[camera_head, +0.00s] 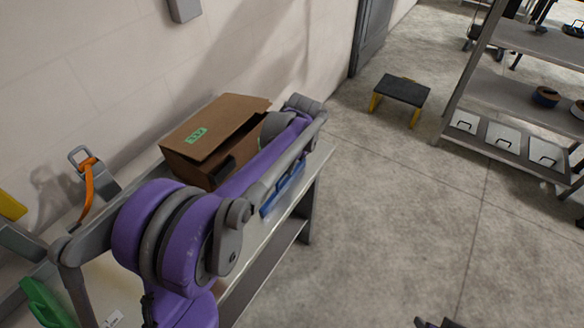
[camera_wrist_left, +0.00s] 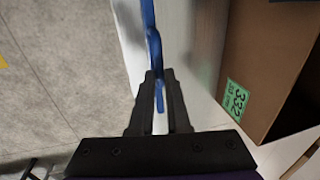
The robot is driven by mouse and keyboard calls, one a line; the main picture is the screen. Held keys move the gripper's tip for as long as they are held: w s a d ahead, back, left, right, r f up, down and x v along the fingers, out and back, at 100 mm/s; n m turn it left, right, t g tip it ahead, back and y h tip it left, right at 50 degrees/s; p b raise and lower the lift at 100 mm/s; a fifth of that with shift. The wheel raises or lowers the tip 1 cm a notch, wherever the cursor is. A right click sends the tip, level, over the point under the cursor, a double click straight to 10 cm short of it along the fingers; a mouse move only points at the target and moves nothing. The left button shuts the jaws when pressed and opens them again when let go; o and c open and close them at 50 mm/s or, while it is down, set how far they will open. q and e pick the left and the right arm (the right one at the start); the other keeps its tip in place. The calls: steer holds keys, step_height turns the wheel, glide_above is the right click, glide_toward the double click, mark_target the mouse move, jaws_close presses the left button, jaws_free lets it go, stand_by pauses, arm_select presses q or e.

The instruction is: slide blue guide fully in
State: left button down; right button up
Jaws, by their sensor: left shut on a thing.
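The blue guide (camera_head: 283,190) shows at the front edge of the bench, beside my left arm. In the left wrist view the blue guide (camera_wrist_left: 150,30) runs down from the top, and its near part lies between the fingers. My left gripper (camera_wrist_left: 160,98) is shut on it. In the head view my purple left arm covers the left fingers and part of the guide. How far the guide sits in its slot cannot be told. A dark part of what looks like my right gripper (camera_head: 436,323) shows at the bottom edge; its jaws are unclear.
An open cardboard box (camera_head: 207,135) with a green label stands on the bench (camera_head: 322,158), close to my left arm. A green object (camera_head: 45,302) and an orange strap (camera_head: 89,190) are at the left. A step stool (camera_head: 402,90) and shelves (camera_head: 520,85) stand beyond open floor.

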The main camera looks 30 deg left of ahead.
arm_select(q)
steer(key=w+a, duration=0.1)
steer(key=a, duration=1)
steer(key=shift+a, duration=0.25)
steer(key=c, duration=0.9)
jaws_free()
steer(key=r, duration=0.3)
steer(key=d+r, duration=0.1)
steer(key=r, duration=0.3)
steer(key=d+r, duration=0.1)
steer(key=r, duration=0.2)
steer(key=shift+s+d+r+p, duration=0.1)
steer(key=shift+r+p, duration=0.25)
